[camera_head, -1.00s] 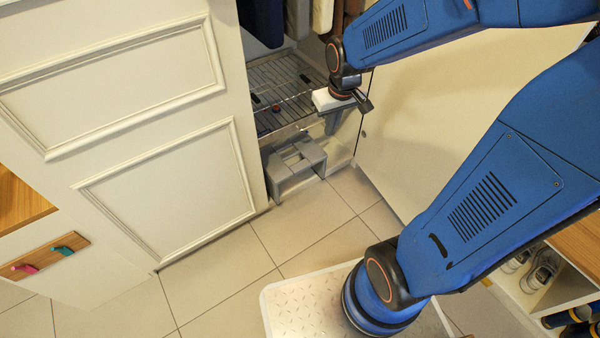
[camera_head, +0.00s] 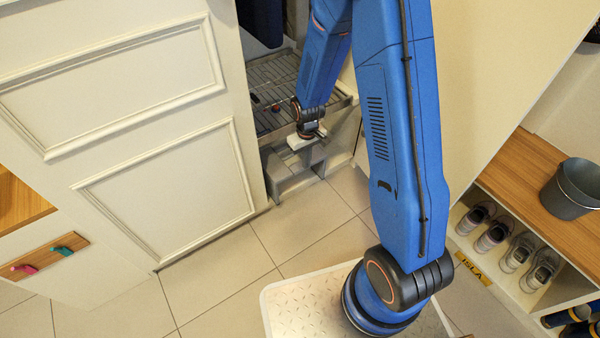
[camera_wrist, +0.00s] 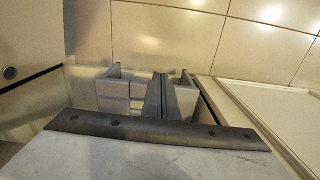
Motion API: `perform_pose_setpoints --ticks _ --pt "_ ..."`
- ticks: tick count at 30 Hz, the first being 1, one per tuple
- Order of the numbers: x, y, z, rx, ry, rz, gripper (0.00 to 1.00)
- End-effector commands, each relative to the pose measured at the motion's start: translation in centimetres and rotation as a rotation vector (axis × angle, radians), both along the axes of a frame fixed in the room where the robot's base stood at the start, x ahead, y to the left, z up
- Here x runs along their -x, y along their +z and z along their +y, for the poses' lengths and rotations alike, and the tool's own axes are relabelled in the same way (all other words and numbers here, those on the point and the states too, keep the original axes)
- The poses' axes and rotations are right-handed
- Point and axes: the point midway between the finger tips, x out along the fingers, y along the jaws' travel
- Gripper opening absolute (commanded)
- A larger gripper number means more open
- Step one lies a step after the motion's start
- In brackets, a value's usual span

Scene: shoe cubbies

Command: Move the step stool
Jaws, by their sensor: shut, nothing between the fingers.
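The grey step stool (camera_head: 284,178) stands on the floor at the foot of the closet opening, below the wire rack. My gripper (camera_head: 314,160) hangs over the stool's right part, its white body partly hiding it. In the wrist view, the shut, empty fingers (camera_wrist: 163,95) point down over the middle of the stool (camera_wrist: 118,88), with its grey sides showing on both sides of them. I cannot tell whether the fingers touch the stool.
A wire rack (camera_head: 272,88) sits above the stool. A cream panelled door (camera_head: 165,190) stands on the left. Tiled floor (camera_head: 300,232) is clear in front. On the right, a bench (camera_head: 520,185) holds a dark bucket (camera_head: 573,190), with shoes (camera_head: 517,252) below.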

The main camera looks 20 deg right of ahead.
Motion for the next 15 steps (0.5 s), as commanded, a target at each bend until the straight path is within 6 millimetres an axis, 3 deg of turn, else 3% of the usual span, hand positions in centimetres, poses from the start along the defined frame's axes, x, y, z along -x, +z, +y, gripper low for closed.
perform_pose_setpoints --ticks 8,15 --pt "0.0 -2.0 0.1 0.001 0.005 0.008 0.0" --pt "0.0 -5.0 0.1 0.001 0.005 0.01 0.0"
